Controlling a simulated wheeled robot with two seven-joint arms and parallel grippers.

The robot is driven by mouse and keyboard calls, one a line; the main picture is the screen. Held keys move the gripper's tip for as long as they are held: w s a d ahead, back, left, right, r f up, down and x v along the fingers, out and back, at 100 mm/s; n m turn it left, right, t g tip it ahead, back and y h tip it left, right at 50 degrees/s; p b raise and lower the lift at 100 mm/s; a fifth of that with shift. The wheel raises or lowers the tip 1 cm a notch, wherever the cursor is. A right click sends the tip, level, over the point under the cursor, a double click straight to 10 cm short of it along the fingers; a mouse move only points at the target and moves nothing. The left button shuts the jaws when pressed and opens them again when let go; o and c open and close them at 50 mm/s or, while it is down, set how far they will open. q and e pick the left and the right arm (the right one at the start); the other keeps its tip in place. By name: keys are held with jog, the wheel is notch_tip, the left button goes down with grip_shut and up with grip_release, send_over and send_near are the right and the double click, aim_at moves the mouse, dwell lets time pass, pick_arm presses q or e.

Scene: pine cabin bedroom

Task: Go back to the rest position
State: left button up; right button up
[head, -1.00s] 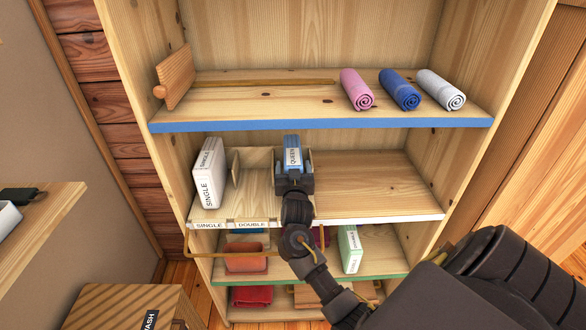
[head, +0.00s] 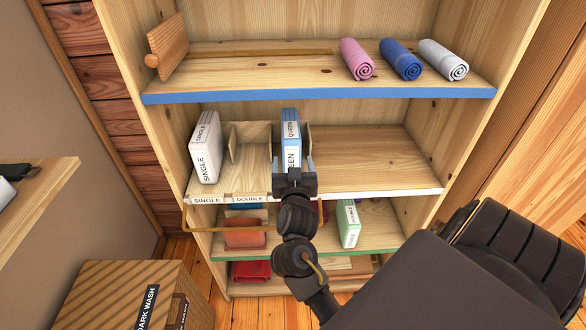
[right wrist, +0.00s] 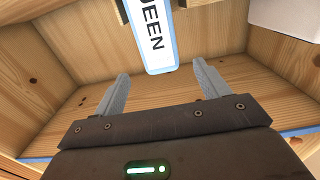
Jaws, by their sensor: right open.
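My right gripper (head: 295,166) is open in front of the middle shelf. A blue and white pack labelled QUEEN (head: 291,136) stands upright on that shelf, just beyond the fingers. In the right wrist view the QUEEN pack (right wrist: 152,35) shows ahead of the two parted fingers (right wrist: 160,88), with nothing between them. My left gripper is not in view.
A white SINGLE pack (head: 205,148) stands left on the middle shelf (head: 385,172), whose right part is bare. A green-edged pack (head: 348,222) stands below. A DARK WASH box (head: 120,290) is at lower left.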

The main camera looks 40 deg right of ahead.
jog(key=shift+s+a, duration=0.3)
jog(key=shift+s, duration=0.1)
